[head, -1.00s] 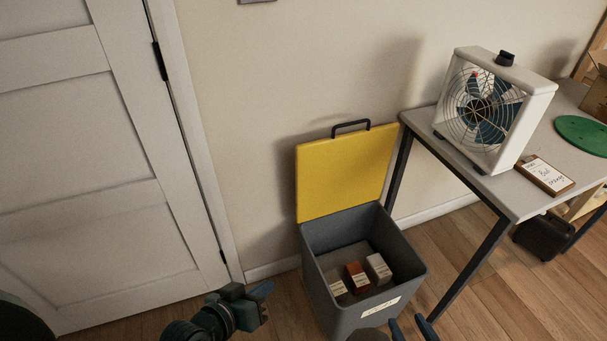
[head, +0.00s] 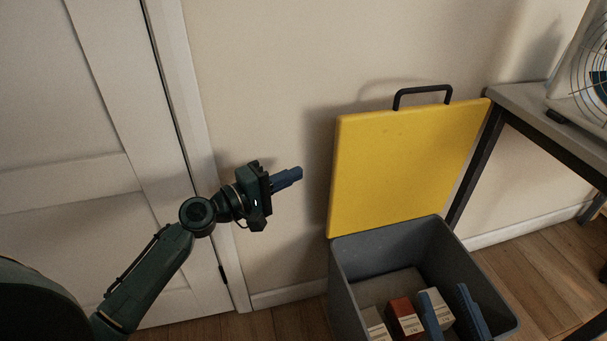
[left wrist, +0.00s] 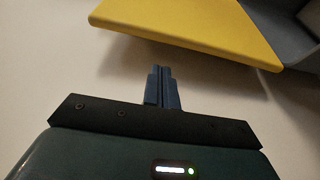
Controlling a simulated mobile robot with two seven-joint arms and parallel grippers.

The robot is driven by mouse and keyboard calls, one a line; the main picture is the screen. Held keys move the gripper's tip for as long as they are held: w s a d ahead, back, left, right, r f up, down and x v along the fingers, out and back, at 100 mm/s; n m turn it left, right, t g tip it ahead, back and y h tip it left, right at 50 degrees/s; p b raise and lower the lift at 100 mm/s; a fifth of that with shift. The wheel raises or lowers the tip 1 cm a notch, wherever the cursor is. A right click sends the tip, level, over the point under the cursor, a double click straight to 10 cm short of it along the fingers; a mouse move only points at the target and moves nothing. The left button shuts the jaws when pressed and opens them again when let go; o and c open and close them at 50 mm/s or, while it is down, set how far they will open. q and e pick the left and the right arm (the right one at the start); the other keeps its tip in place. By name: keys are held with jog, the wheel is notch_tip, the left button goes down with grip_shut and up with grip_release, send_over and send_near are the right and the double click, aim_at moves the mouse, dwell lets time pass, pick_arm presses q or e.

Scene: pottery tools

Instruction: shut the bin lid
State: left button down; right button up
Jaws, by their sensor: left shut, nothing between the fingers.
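The grey bin (head: 352,289) stands by the wall with its yellow lid (head: 405,165) open, tilted up and back near the wall. A black handle (head: 423,92) tops the lid. My left gripper (head: 299,174) is shut and empty, left of the lid and apart from it. In the left wrist view its closed blue fingers (left wrist: 163,75) lie below the lid (left wrist: 195,25), with part of the bin (left wrist: 291,25) at the upper right. My right gripper (head: 450,312) shows only two blue fingers, spread apart, over the bin's front; its body is out of frame.
Small labelled boxes, one of them red-brown (head: 405,317), lie inside the bin. A grey table (head: 525,96) with dark legs and a fan (head: 587,75) stands to the right. A white door (head: 75,150) is at the left.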

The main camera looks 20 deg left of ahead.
pick_arm(q)
jog(key=x, duration=0.8)
jog(key=shift+w+d, duration=0.1)
jog(key=shift+d, duration=0.1)
